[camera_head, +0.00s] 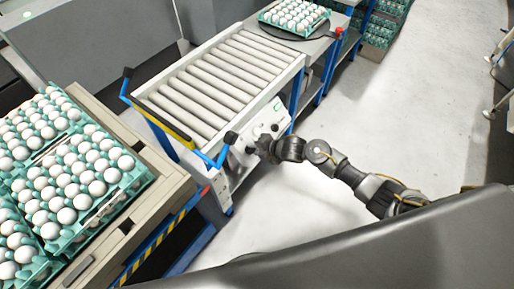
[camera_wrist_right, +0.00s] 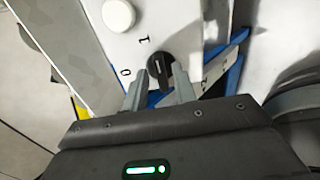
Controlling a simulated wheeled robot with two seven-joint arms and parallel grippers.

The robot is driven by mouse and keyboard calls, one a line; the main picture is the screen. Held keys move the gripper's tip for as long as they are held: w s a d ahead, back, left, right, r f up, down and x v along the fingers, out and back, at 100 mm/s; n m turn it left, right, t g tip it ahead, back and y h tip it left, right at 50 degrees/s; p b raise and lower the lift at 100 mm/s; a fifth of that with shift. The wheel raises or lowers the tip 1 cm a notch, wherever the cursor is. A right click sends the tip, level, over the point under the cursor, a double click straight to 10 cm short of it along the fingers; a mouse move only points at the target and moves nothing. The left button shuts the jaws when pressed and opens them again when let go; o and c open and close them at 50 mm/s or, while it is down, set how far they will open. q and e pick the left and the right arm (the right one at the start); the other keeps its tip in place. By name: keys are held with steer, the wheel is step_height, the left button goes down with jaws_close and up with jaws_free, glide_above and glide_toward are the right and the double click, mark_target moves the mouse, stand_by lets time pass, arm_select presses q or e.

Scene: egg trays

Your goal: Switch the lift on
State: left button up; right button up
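The lift's white control panel (camera_head: 262,126) is on the side of the roller conveyor in the head view. In the right wrist view a black rotary knob (camera_wrist_right: 159,69) sits on the white panel, with the marks 0 and 1 printed beside it. My right gripper (camera_wrist_right: 158,84) is open, its two grey fingers apart on either side of the knob's near end; I cannot tell whether they touch it. In the head view my right gripper (camera_head: 257,148) is at the panel's lower part and hides some of it. My left gripper is not in view.
A pallet table (camera_head: 147,194) with egg trays stands at left. Another egg tray (camera_head: 294,17) is at the top. The floor (camera_head: 390,105) at right is clear.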

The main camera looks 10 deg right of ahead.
steer(key=shift+o, duration=0.7)
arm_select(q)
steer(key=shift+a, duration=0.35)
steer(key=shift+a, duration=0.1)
